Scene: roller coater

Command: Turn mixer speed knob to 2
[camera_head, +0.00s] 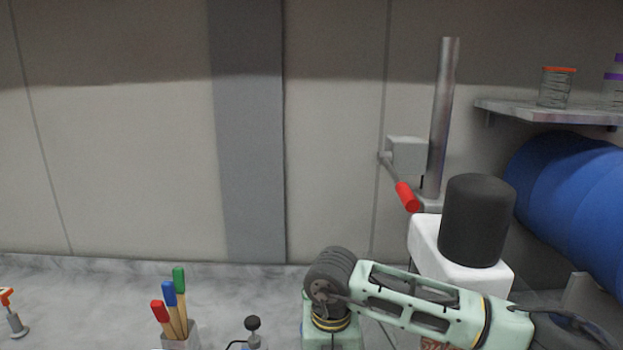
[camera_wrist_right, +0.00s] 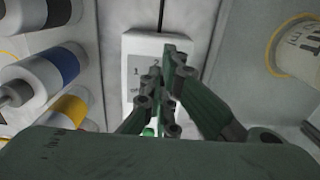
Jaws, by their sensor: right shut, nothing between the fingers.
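The mixer is at the right of the head view, with a black motor cylinder (camera_head: 477,222) on a white housing (camera_head: 424,232) beside a metal column. In the right wrist view, a white mixer panel (camera_wrist_right: 135,45) carries a grey dial plate (camera_wrist_right: 138,68) with the marks 1 and 2 readable. My right gripper (camera_wrist_right: 173,62) is shut and empty, with its fingers in front of the plate, just right of the mark 2. The speed knob cannot be made out; the fingers cover part of the panel. I cannot tell whether they touch it. My left gripper is in neither view.
A red-handled lever (camera_head: 407,196) sticks out from the mixer column (camera_head: 444,115). A large blue drum (camera_head: 570,195) and a shelf (camera_head: 540,112) with jars stand at the right. A holder with coloured-handled tools (camera_head: 181,340) is at the lower left. The left bench is mostly clear.

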